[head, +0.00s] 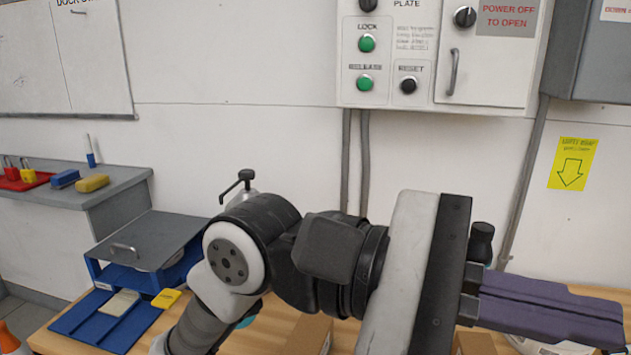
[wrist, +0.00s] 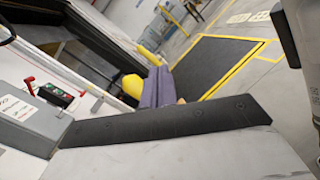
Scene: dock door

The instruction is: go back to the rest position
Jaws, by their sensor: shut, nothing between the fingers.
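My gripper (head: 606,315) reaches to the right edge in the head view, held roughly level above the wooden bench. Its purple-grey fingers lie together, shut with nothing between them. In the wrist view the fingers (wrist: 158,88) show beyond the pale wrist housing and point toward the floor area. My arm stretches across the lower middle of the head view and hides part of the bench.
A control panel (head: 352,92) with green buttons hangs on the wall behind. A blue bin (head: 97,272) and blue tray (head: 72,316) stand on the bench (head: 45,340) at left. A grey shelf (head: 110,181) holds padlocks. The wrist view shows a yellow-edged dark floor plate (wrist: 215,60).

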